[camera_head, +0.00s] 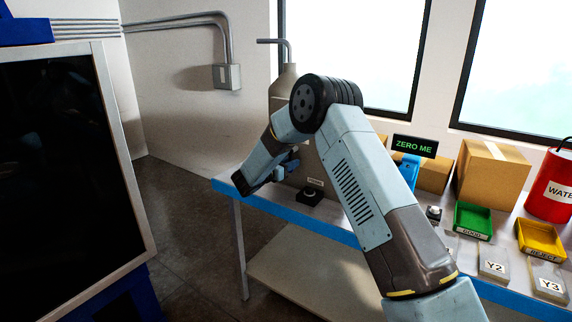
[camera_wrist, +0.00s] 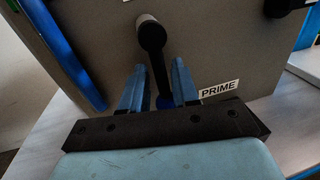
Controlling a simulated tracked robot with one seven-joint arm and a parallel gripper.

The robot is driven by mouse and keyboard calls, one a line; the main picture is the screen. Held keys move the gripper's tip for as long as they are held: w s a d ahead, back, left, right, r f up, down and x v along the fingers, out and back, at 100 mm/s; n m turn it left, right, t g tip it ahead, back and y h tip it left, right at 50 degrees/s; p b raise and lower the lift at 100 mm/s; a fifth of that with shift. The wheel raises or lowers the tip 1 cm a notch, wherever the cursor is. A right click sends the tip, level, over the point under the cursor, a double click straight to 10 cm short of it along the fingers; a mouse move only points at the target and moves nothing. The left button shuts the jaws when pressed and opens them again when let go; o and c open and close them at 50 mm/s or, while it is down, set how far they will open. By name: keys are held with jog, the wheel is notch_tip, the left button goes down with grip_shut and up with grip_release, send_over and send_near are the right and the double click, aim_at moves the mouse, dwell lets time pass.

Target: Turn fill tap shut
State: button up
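A black lever tap with a pale round pivot (camera_wrist: 149,32) sits on a grey panel (camera_wrist: 215,50) in the wrist view. Its handle hangs down, slightly tilted to the right, to a blue end. A white label beside it reads PRIME (camera_wrist: 218,89); no label reading "fill" shows. My gripper (camera_wrist: 158,75) has its two blue fingers apart, one on each side of the handle, with the handle nearer the right finger. I cannot tell if that finger touches it. In the head view my gripper (camera_head: 280,168) is beside the grey vessel (camera_head: 283,90), and my arm hides the tap.
Cardboard boxes (camera_head: 492,175), a green tray (camera_head: 473,220), a yellow tray (camera_head: 541,240) and a red container (camera_head: 552,186) stand to the right. Another dark part (camera_wrist: 285,6) is at the wrist view's top right.

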jog(key=v, duration=1.3)
jog(key=shift+s+a, duration=0.25)
jog(key=shift+s, duration=0.05)
